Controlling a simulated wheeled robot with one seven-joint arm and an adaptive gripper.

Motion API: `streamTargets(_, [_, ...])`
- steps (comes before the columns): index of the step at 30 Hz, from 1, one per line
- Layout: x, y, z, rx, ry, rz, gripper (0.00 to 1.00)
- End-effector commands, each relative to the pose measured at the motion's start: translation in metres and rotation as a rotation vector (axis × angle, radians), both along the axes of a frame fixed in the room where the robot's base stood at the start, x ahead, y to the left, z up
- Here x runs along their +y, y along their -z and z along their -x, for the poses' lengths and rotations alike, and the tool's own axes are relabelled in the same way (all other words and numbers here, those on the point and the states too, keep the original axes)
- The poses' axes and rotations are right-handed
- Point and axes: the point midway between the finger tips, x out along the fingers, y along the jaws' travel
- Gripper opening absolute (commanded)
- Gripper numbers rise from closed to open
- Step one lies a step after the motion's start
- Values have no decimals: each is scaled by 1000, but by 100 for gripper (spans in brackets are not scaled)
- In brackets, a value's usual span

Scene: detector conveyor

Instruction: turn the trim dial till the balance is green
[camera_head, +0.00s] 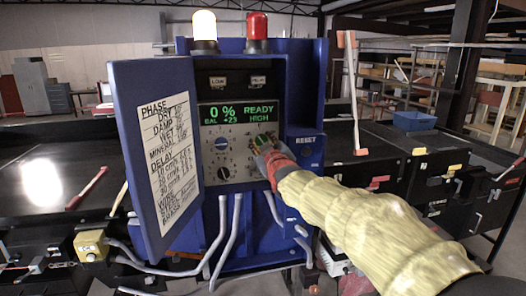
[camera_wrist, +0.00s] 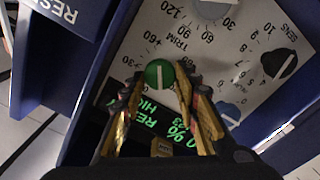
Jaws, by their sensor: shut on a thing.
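The green trim dial (camera_wrist: 158,74) sits on the grey panel beside the printed word TRIM, its white pointer line roughly upright in the wrist view. My gripper (camera_wrist: 161,88) is shut on this dial, one fingertip on either side. In the head view my gripper (camera_head: 264,146) reaches the panel from the right and mostly covers the dial. The display (camera_head: 238,113) reads 0 %, BAL +23, READY, HIGH in green letters. It is partly hidden by the fingers in the wrist view.
A blue dial (camera_head: 222,144) and a black dial (camera_head: 223,173) are left of my gripper. The open cabinet door (camera_head: 158,150) stands at the left with a handwritten sheet. A white lamp (camera_head: 204,28) glows beside a red lamp (camera_head: 257,27) on top. Grey cables hang below.

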Motion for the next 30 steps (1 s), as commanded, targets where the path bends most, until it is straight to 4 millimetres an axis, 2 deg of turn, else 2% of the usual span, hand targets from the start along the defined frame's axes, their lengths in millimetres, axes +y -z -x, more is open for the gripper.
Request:
streamTargets(18, [2, 2, 0, -159, 0, 553, 6])
streamTargets(30, [2, 3, 0, -229, 0, 795, 6])
